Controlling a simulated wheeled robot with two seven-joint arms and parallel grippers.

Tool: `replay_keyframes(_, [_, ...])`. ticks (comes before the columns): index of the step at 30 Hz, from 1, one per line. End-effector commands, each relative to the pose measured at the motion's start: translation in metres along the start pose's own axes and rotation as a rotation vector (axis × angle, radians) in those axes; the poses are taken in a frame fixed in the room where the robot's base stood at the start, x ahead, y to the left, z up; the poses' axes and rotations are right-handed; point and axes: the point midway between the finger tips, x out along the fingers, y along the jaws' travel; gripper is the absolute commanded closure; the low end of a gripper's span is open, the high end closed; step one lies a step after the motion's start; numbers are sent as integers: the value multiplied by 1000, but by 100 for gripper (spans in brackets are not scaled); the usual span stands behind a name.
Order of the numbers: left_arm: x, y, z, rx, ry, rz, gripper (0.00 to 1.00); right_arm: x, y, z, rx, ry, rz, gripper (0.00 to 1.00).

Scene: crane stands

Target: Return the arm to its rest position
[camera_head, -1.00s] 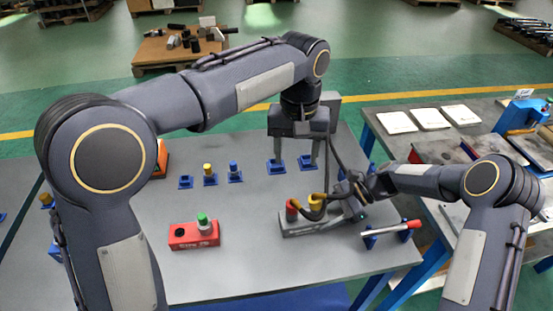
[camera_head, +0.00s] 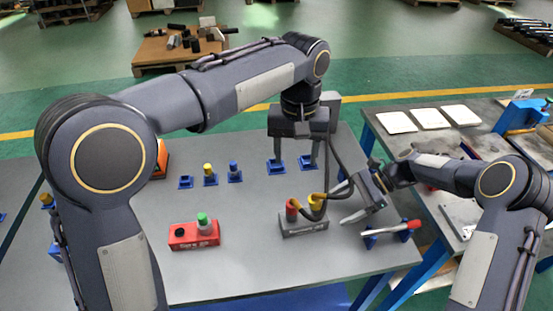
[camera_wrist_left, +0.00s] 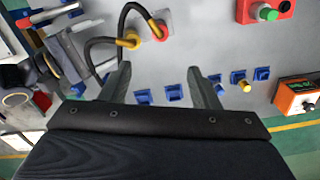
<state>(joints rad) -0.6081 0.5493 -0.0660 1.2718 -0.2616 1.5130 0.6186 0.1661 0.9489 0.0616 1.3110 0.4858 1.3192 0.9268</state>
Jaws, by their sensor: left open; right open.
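My left gripper (camera_head: 297,152) hangs open and empty over the back of the grey table, and its open fingers also show in the left wrist view (camera_wrist_left: 158,70). My right gripper (camera_head: 339,206) is open and empty over the right part of the table. To its left stands a grey block (camera_head: 303,230) with a red connector (camera_head: 292,210) and a yellow connector (camera_head: 316,203) with dark cable loops.
A red box (camera_head: 187,237) with a green knob (camera_head: 203,219) sits front left. A red-and-silver rod (camera_head: 390,229) lies on blue holders near the right gripper. Small blue sockets (camera_head: 185,182) stand at the back. A side table (camera_head: 450,116) with white sheets is at the right.

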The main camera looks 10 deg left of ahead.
Motion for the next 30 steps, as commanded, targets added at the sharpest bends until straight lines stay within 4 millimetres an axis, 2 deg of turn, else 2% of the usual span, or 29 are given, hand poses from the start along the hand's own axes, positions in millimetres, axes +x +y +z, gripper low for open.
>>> replay_keyframes(3, [0, 0, 0, 0, 0, 0, 44, -26, -1, -1, -1, 2, -3, 20])
replay_keyframes(7, [0, 0, 0, 0, 0, 0, 44, -46, 0, -1, 1, 2, -2, 20])
replay_keyframes(12, [0, 0, 0, 0, 0, 0, 44, -59, 0, 0, 0, 0, 1, 20])
replay_keyframes(18, [-1, -5, 1, -2, 1, 8, 44, -65, 2, 4, -14, 11, -3, 20])
replay_keyframes(20, [-4, -15, 4, -6, 5, 25, 44, -72, 7, 12, -44, 33, -12, 20])
replay_keyframes(23, [-8, -42, 15, -11, 18, 75, 44, -91, 24, 34, -136, 105, -37, 20])
replay_keyframes(26, [-11, -78, 34, -17, 46, 143, 44, -111, 54, 63, -272, 208, -63, 20])
replay_keyframes(30, [-8, -121, 70, -26, 104, 232, 44, -130, 104, 97, -477, 368, -91, 20])
